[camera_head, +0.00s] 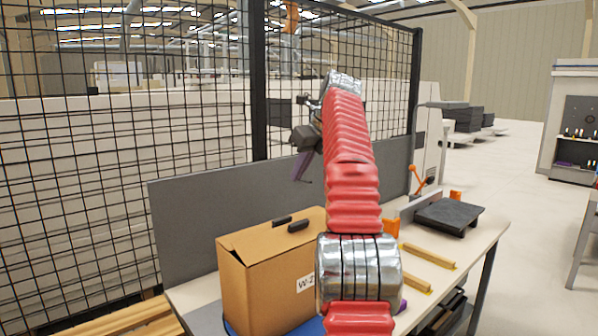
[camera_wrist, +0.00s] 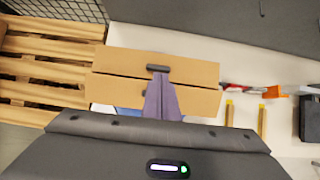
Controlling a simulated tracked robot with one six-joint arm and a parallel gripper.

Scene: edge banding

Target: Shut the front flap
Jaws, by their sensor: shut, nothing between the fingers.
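A brown cardboard box (camera_head: 258,297) stands on the bench, with a partly hidden label on its near side. Its top has two flaps, each with a dark handle; the near handle (camera_head: 298,226) and far handle (camera_head: 281,221) lie close together. In the wrist view the upper flap (camera_wrist: 190,70) and lower flap (camera_wrist: 115,92) meet along a thin seam. I cannot tell how far the front flap is tilted. My gripper (camera_head: 303,180) has purple fingers, shut and empty, above the box. In the wrist view the fingers (camera_wrist: 162,105) cover part of the lower flap.
A grey panel (camera_head: 195,215) and a mesh fence (camera_head: 190,130) stand behind the bench. Right of the box lie yellow strips (camera_head: 430,255) and a dark block (camera_head: 448,215). A wooden pallet (camera_wrist: 40,65) is at the left.

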